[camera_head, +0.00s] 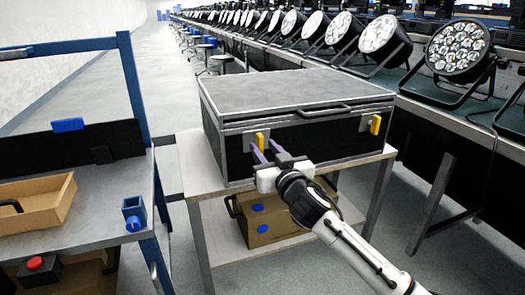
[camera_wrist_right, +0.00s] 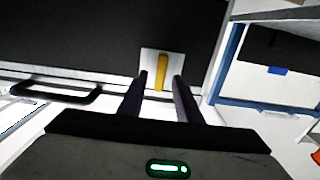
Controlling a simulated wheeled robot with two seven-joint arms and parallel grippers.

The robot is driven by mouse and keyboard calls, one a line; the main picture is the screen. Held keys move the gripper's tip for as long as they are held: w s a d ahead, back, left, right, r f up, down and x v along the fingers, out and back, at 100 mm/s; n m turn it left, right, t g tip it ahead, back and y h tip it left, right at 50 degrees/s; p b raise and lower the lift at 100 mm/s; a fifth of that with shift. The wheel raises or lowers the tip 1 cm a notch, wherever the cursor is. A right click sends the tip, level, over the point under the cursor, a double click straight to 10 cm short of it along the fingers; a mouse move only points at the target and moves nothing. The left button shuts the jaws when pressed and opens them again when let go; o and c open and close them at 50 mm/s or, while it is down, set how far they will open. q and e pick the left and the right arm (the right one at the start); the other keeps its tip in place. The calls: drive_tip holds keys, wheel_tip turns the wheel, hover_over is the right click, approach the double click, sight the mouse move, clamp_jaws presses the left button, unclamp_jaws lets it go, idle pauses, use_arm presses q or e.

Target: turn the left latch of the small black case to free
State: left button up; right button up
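The black case (camera_head: 300,125) with a grey lid lies closed on a small table, its handle (camera_head: 325,111) at the front. Its left latch (camera_head: 260,141) is a yellow tab on a pale plate, standing roughly upright; the right latch (camera_head: 375,124) looks similar. My right gripper (camera_head: 267,150) is in front of the left latch with its fingers open. In the right wrist view the yellow tab (camera_wrist_right: 162,72) appears between the fingertips of my right gripper (camera_wrist_right: 160,85), with gaps on both sides; contact is not visible. My left gripper is not in view.
The case stands on a pale table (camera_head: 195,165) with a brown box (camera_head: 262,222) on its lower shelf. A blue-framed bench (camera_head: 90,220) with a cardboard tray (camera_head: 40,208) is at the left. Stage lights (camera_head: 458,50) line a long counter at the right.

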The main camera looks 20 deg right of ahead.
drive_tip(key=shift+w, duration=0.9)
drive_tip(key=shift+c, duration=0.2)
clamp_jaws()
